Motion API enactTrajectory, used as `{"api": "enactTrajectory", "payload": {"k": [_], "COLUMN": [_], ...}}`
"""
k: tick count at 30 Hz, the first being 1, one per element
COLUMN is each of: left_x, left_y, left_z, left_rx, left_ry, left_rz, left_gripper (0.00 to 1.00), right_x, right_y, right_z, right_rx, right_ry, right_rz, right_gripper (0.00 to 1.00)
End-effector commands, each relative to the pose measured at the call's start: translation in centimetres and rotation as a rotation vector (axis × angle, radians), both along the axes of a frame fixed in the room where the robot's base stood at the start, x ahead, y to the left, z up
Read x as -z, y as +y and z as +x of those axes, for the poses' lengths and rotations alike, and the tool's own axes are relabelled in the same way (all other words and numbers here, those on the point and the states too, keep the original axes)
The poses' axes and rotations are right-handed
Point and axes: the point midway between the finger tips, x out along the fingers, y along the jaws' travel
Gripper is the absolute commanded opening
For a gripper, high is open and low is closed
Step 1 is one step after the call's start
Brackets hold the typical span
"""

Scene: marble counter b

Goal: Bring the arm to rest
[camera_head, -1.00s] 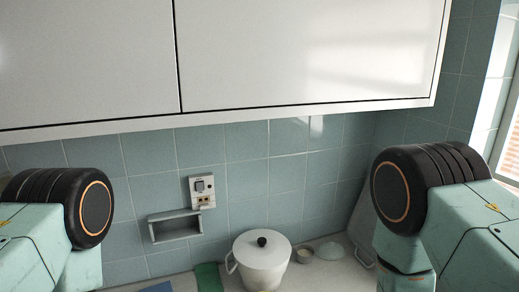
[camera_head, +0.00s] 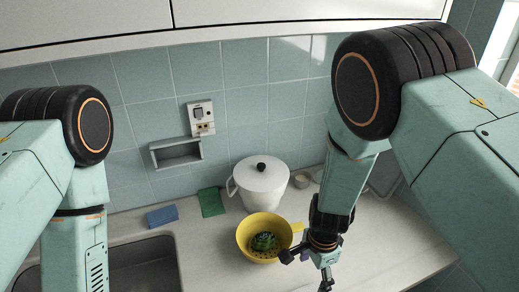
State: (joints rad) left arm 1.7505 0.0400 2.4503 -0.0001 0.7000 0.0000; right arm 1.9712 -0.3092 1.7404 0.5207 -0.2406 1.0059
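My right arm reaches in from the right, with its gripper (camera_head: 327,281) low in the picture over the counter. The gripper points down and away, and its fingertips are small, so its opening is hard to judge. It is just right of a yellow colander (camera_head: 244,232) that holds a dark green item (camera_head: 264,242). My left arm comes in from the left and hangs down over the sink; its gripper is out of the picture.
A white lidded pot (camera_head: 262,187) stands behind the colander. A blue sponge (camera_head: 162,217) and a green cloth (camera_head: 211,202) lie left of it. The sink (camera_head: 143,264) is at lower left. White cabinets (camera_head: 100,18) overhang the tiled wall. The marble counter (camera_head: 400,240) is clear at right.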

Motion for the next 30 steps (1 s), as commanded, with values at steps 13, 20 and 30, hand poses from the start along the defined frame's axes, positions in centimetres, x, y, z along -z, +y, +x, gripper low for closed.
{"api": "enactTrajectory", "payload": {"k": [13,20,30], "left_x": [3.4,3.6,3.3], "left_y": [0.0,0.0,0.0], "left_z": [0.0,0.0,0.0], "left_rx": [0.0,0.0,0.0], "left_ry": [0.0,0.0,0.0], "left_rz": [0.0,0.0,0.0], "left_gripper": [0.0,0.0,0.0], "right_x": [4.0,4.2,4.0], "right_y": [-0.2,-0.2,-0.2], "right_z": [-0.3,-0.3,-0.3], "right_rx": [-0.004,-0.005,-0.005], "right_ry": [0.006,0.006,0.006], "right_rz": [-0.002,-0.002,-0.002], "right_gripper": [0.78,0.78,0.78]}}
